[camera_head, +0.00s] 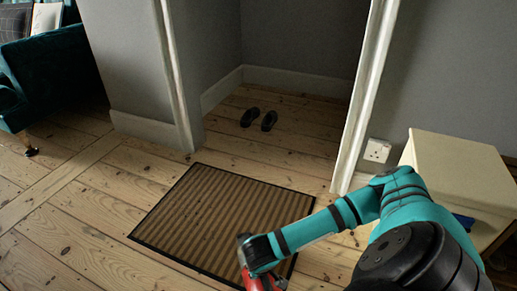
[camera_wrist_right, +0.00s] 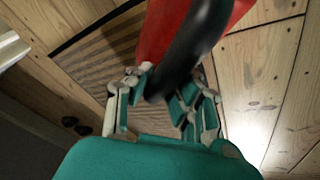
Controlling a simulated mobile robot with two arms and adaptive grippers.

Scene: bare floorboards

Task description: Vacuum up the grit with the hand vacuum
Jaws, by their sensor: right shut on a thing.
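A red hand vacuum (camera_head: 248,264) with a black handle is partly in view at the bottom of the head view, over the near edge of the striped doormat. In the right wrist view the red and black vacuum (camera_wrist_right: 216,22) fills the top middle. My right gripper (camera_wrist_right: 160,92) is shut on its black handle. I cannot make out any grit on the mat or boards. My left gripper is not in view.
The brown striped mat (camera_head: 218,215) lies flat on floorboards. Two dark slippers (camera_head: 258,119) sit in the alcove behind it. A cream cabinet (camera_head: 455,165) stands at the right, and a teal armchair (camera_head: 50,75) at the far left. Bare floor lies left of the mat.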

